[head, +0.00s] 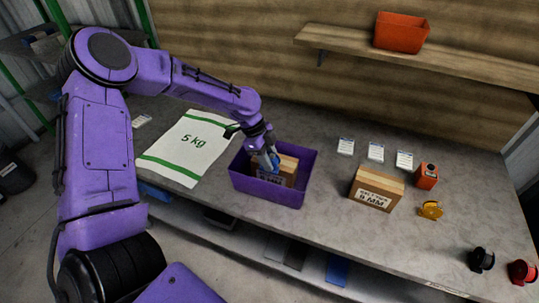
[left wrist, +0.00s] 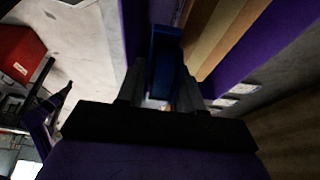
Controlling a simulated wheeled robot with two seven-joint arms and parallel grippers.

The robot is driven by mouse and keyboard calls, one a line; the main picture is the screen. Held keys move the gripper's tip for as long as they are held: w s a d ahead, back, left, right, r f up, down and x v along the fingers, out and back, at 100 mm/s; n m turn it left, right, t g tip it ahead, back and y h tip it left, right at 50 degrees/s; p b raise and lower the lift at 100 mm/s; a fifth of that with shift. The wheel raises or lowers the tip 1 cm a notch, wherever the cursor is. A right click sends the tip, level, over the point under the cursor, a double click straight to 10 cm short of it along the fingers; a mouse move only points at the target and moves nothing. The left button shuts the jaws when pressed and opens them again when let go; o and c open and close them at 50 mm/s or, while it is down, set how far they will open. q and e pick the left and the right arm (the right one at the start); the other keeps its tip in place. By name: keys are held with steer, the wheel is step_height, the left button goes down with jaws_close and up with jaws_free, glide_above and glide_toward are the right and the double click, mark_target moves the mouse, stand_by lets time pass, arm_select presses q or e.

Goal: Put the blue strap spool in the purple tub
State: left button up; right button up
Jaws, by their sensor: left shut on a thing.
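The purple tub (head: 268,189) stands on the grey bench and holds a cardboard box (head: 287,168). My left gripper (head: 270,163) reaches down into the tub, beside the box on its left. It is shut on the blue strap spool (head: 275,161), which is mostly hidden by the fingers in the head view. In the left wrist view the blue spool (left wrist: 164,60) sits between the two fingers (left wrist: 162,90), with the cardboard box (left wrist: 228,35) and a purple tub wall (left wrist: 245,55) close by. I cannot tell whether the spool touches the tub floor. My right gripper is not in view.
A white 5 kg sack (head: 190,147) lies left of the tub. A second cardboard box (head: 376,189), an orange device (head: 427,175), and yellow (head: 431,210), black (head: 481,259) and red (head: 522,272) spools stand to the right. An orange bin (head: 401,32) sits on the shelf.

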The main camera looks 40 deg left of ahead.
arm_select(q)
steer(key=shift+w+f, duration=0.1)
steer(key=shift+f, duration=0.05)
steer(key=shift+f, duration=0.2)
steer(key=shift+f+b, duration=0.4)
steer(key=o, duration=1)
steer(key=shift+o, duration=0.2)
steer(key=shift+r, duration=0.1)
steer(key=shift+r, duration=0.3)
steer(key=b+v, duration=0.1)
steer(key=v, duration=1.1)
steer(key=shift+r+b, duration=0.3)
